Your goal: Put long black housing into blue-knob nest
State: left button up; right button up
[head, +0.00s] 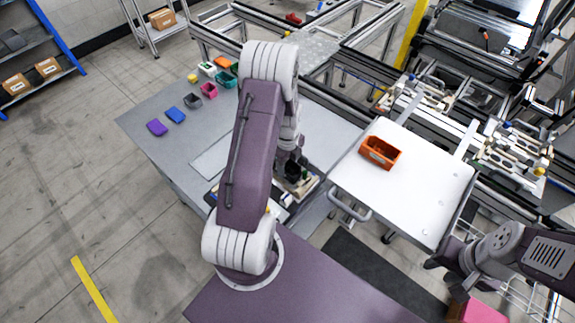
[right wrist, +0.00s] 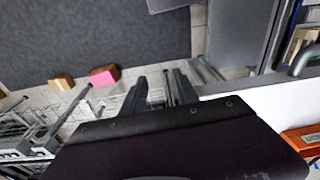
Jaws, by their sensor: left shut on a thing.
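My left gripper (head: 291,160) points down over the grey table, shut on a dark part (head: 292,170) that looks like the long black housing. The gripper and my arm hide much of it, so I cannot tell its full shape. Just below and beside it is a fixture with pale blocks (head: 306,186), partly hidden by my arm. A nest with a blue knob (head: 507,125) stands on the frame at the right, near a yellow-knobbed one (head: 540,171). My right gripper (right wrist: 158,88) is open and empty in the right wrist view, away from the nests.
An orange bin (head: 380,152) stands on the white cart top (head: 425,190), which is otherwise mostly clear. Small coloured bins and purple and blue pieces (head: 157,127) line the far left of the grey table (head: 150,110). Metal rails and frames stand behind.

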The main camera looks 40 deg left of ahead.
pick_arm(q)
jog(key=shift+f, duration=0.15)
jog(key=shift+f+b, duration=0.75)
jog(key=shift+f, duration=0.1)
jog(key=o, duration=1.6)
jog(key=shift+r, duration=0.1)
jog(key=shift+c, duration=0.2)
notch_tip(320, 180, up, 9)
jog(key=shift+b, duration=0.45)
